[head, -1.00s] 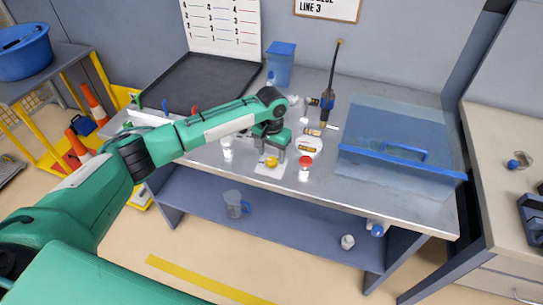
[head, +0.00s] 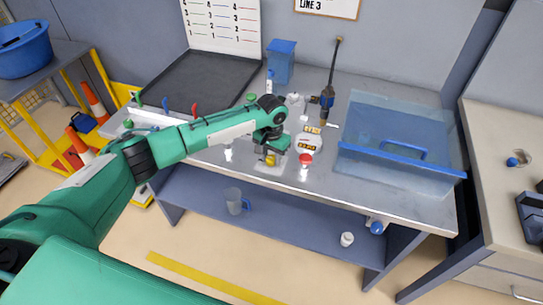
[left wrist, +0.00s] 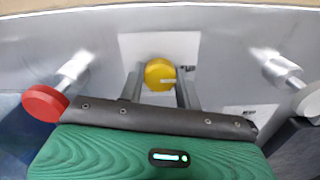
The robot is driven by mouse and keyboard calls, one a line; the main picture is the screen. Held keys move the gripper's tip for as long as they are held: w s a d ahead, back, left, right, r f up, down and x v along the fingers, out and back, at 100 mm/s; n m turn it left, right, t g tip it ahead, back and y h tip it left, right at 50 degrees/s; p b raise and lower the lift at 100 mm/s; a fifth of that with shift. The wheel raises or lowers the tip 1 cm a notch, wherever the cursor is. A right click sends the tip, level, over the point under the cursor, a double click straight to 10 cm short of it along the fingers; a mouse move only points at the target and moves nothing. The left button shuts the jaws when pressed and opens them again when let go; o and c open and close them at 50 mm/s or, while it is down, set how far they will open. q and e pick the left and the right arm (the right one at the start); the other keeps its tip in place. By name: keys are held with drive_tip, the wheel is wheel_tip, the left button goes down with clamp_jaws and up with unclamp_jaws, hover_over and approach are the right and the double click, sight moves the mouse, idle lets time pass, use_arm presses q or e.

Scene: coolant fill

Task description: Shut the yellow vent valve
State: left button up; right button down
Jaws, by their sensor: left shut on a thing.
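The yellow vent valve (head: 271,160) has a round yellow knob and stands on a white plate near the front edge of the metal bench. My left gripper (head: 272,158) is down over it, shut on the knob. In the left wrist view the yellow knob (left wrist: 159,74) sits between the two grey fingers, one on each side. The fingers partly hide the valve in the head view. Whether the valve is open or shut cannot be told. My right gripper is not in view.
A red-topped valve (head: 305,160) stands close to the right of my left gripper. A white-topped fitting (head: 228,150) stands to its left. A clear blue bin (head: 400,150) fills the bench's right side. A black tray (head: 200,80) lies at the back left.

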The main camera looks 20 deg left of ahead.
use_arm(q)
drive_tip(key=shift+r+m+p, duration=0.1)
drive_tip(key=shift+m+p, duration=0.65)
drive_tip(key=shift+m, duration=0.35)
drive_tip(key=shift+m+p, duration=0.45)
drive_tip(key=shift+m, duration=0.45)
drive_tip(key=m+p, duration=0.1)
drive_tip(key=m, duration=0.1)
drive_tip(key=shift+m, duration=0.4)
drive_tip(key=m, duration=0.2)
drive_tip(key=shift+m, duration=0.3)
drive_tip(key=m, duration=0.3)
drive_tip(key=shift+w+m+p, duration=0.1)
drive_tip(key=shift+m+p, duration=0.2)
drive_tip(key=shift+p, duration=0.1)
drive_tip(key=m, duration=0.4)
drive_tip(key=shift+m, duration=0.3)
